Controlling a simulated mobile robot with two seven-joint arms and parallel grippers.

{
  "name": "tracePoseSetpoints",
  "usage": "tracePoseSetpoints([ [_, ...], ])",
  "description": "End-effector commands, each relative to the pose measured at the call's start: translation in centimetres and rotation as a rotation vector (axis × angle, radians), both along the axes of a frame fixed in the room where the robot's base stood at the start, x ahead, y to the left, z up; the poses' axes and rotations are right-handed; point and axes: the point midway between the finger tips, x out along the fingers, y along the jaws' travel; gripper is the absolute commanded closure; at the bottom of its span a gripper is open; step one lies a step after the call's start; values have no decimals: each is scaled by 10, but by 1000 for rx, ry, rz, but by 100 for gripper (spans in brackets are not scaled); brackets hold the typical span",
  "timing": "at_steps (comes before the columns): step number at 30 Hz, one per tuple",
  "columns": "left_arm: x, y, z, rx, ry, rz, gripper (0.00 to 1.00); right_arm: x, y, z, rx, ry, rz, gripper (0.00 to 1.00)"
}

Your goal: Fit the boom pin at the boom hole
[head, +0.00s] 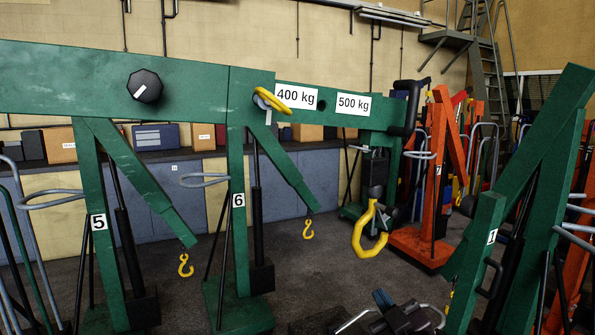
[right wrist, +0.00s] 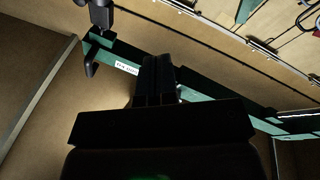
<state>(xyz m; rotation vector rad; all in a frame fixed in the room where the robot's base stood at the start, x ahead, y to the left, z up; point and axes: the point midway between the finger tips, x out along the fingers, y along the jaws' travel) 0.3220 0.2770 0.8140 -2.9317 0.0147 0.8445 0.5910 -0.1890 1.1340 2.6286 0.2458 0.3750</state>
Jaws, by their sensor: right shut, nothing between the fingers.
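The green boom (head: 200,92) runs across the upper head view, with "400 kg" and "500 kg" labels. A yellow loop handle, seemingly the boom pin (head: 275,100), sits at the boom left of the "400 kg" label; how deep it sits is unclear. A dark boom hole (head: 321,105) shows between the labels. My right gripper (head: 383,298) is low in the head view, below and apart from the boom, shut and empty. In the right wrist view its fingers (right wrist: 158,77) are together, with the boom (right wrist: 205,96) and a white label behind them. My left gripper is out of view.
A large yellow hook (head: 369,235) hangs below the boom's end. Green cranes numbered 5 and 6 stand behind it, with small hooks. Another green crane (head: 483,225) numbered 1 stands close on the right, beside orange ones. A black knob (head: 145,86) is on the boom.

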Motion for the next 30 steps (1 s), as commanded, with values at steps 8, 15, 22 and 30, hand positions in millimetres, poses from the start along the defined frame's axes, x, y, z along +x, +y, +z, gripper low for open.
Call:
tracePoseSetpoints([
  [8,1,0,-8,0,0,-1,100,16,31,87,-138,-256,36,100],
  [15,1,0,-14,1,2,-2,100,12,59,162,-277,-503,48,100],
  [22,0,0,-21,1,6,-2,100,-6,89,229,-430,-767,44,100],
  [30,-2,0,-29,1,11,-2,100,-44,129,297,-643,-1113,11,100],
])
